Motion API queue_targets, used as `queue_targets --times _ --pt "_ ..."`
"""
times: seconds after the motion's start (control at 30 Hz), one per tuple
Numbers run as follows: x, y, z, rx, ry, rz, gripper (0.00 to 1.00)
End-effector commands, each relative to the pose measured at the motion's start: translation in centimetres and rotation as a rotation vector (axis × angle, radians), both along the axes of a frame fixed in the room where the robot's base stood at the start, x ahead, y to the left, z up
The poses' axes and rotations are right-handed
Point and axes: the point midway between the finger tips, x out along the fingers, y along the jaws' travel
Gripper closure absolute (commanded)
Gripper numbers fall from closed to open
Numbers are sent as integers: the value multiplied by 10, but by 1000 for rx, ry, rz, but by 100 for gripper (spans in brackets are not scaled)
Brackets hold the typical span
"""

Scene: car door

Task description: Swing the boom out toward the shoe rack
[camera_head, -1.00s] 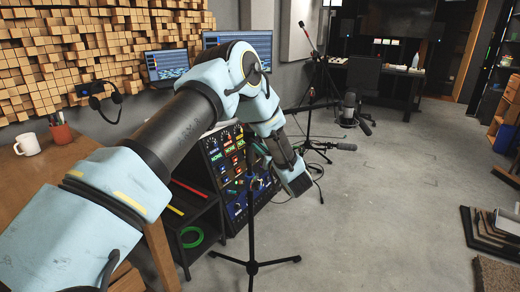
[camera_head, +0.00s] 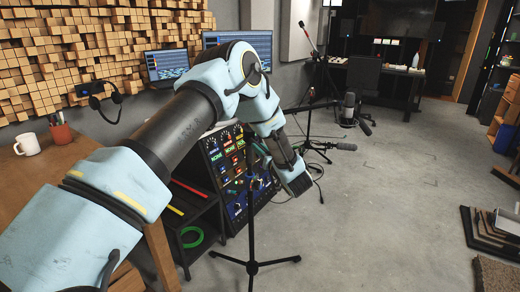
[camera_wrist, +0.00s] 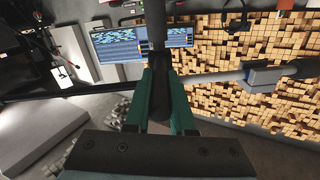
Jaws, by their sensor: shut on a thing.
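A tripod stand (camera_head: 252,220) stands on the floor at lower middle in the head view. A grey rod (camera_wrist: 215,77) with a block shows on the right. In the head view my wrist covers the fingertips and the boom's pivot. A low dark slatted piece (camera_head: 480,233) at lower right may be the shoe rack; I cannot tell surely.
A mixing console (camera_head: 225,160) and black rack stand left of the tripod. A desk with a white mug (camera_head: 27,144) is at far left. The floor (camera_head: 400,200) at middle right is clear.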

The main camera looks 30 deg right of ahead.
Motion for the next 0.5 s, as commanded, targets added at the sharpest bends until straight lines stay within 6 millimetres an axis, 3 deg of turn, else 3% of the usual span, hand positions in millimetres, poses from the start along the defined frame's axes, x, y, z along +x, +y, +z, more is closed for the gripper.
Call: queue_targets --times 0.5 --pt "0 7 0 2 -1 -68 100"
